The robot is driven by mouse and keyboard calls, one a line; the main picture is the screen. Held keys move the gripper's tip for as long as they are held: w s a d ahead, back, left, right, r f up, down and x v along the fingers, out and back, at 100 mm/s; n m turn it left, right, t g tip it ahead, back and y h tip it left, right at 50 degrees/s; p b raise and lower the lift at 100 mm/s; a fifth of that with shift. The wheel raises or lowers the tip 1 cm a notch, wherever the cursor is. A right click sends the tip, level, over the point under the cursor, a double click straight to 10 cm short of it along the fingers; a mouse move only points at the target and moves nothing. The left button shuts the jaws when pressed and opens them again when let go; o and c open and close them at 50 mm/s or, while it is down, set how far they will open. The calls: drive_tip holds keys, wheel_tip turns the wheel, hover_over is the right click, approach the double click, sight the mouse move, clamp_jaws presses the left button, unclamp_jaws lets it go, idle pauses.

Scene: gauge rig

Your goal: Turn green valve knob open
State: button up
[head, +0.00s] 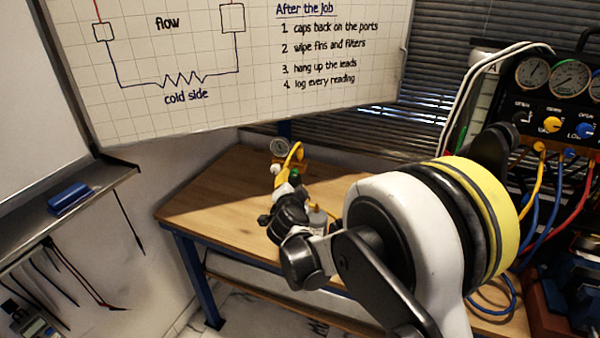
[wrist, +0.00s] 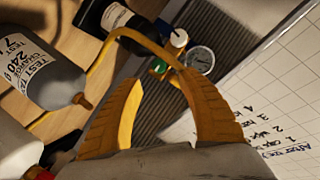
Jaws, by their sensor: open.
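The green valve knob (wrist: 160,67) shows in the wrist view as a small green patch, beside a round gauge (wrist: 200,59) and a white cap (wrist: 179,38). My gripper (wrist: 160,79) is open, its two orange-yellow fingers spread on either side of the knob in the picture. The knob is partly hidden, and I cannot tell whether the fingers touch it. In the head view a small green spot (head: 294,174) shows near my gripper's end, and the gauge (head: 280,147) stands just behind. My arm hides much of this area.
A grey test tank (wrist: 45,72) and a dark labelled bottle (wrist: 105,20) are close by in the wrist view. A yellow hose (wrist: 112,42) curves near the fingers. The wooden bench (head: 215,195) is bare at left. A gauge panel (head: 565,95) with hoses stands at right.

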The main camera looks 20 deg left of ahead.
sight(294, 173)
drive_tip(key=b+x, duration=0.2)
drive_tip(key=x, duration=0.7)
drive_tip(key=shift+d, duration=0.1)
clamp_jaws()
